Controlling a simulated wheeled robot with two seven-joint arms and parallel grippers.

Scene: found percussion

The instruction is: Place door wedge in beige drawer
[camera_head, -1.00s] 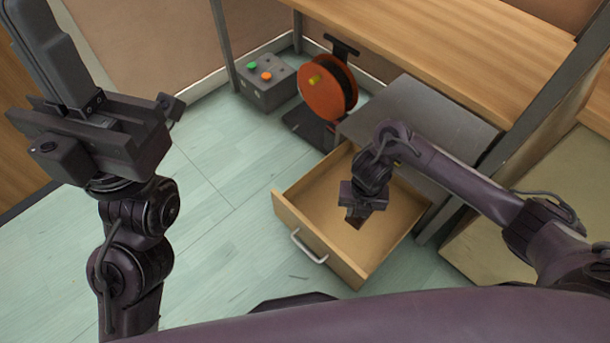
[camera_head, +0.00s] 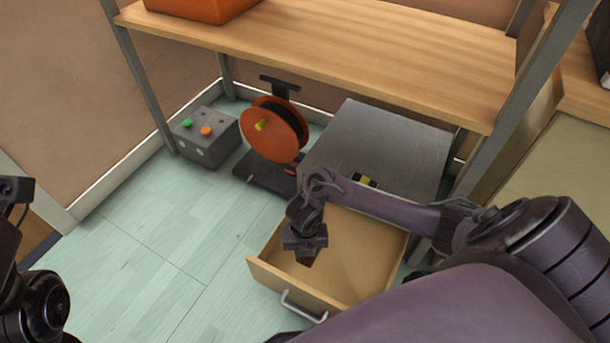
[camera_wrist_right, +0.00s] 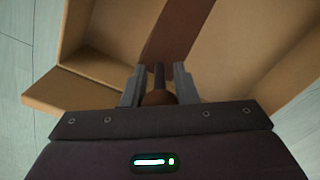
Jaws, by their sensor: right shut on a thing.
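The beige drawer (camera_head: 375,285) is pulled open below a grey metal cabinet top, with its handle facing the front. My right gripper (camera_head: 306,252) points down over the left part of the drawer opening. It is shut on the brown door wedge (camera_head: 307,262), mostly hidden by the gripper in the head view. In the right wrist view, brown material (camera_wrist_right: 158,98) shows between the fingers, with the drawer's walls and floor beyond. I cannot tell whether the wedge touches the drawer floor. Only dark parts of my left arm show at the left edge; its fingers are out of view.
A grey box (camera_head: 207,138) with green and orange buttons and an orange reel (camera_head: 272,130) on a dark base stand behind the drawer. A wooden shelf (camera_head: 330,50) on grey posts overhangs the cabinet (camera_head: 375,150). The pale floor (camera_head: 150,240) left of the drawer is clear.

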